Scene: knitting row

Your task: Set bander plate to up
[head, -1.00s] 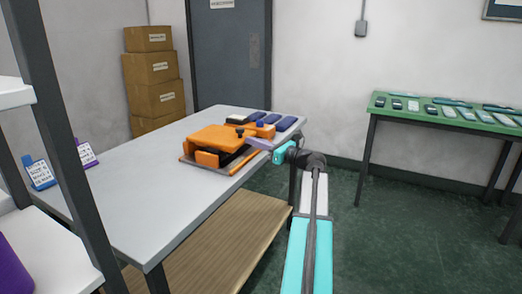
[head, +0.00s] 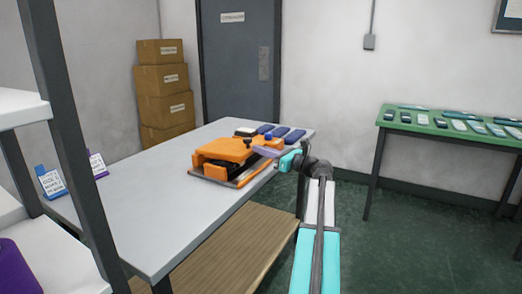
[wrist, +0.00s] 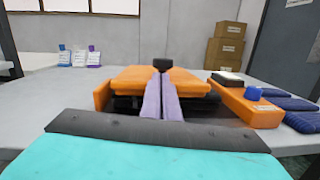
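The bander (head: 212,172) is an orange and black machine on the grey table. Its orange top plate (head: 224,150) lies roughly level over a dark gap, and it also shows in the wrist view (wrist: 135,78). A black knob (wrist: 162,65) stands at the plate's near edge in the wrist view. My gripper (wrist: 162,85) has pale purple fingers lying close together, with their tips just below the knob. In the head view my gripper (head: 262,152) reaches the bander from the right. I cannot tell whether the tips touch the knob.
An orange block with a blue knob (wrist: 253,93) sits right of the plate, near dark blue pads (wrist: 287,102) and a black-and-white item (wrist: 228,79). Sign cards (head: 52,182) stand at the table's left. A grey post (head: 75,140) rises at left. Floor on the right is clear.

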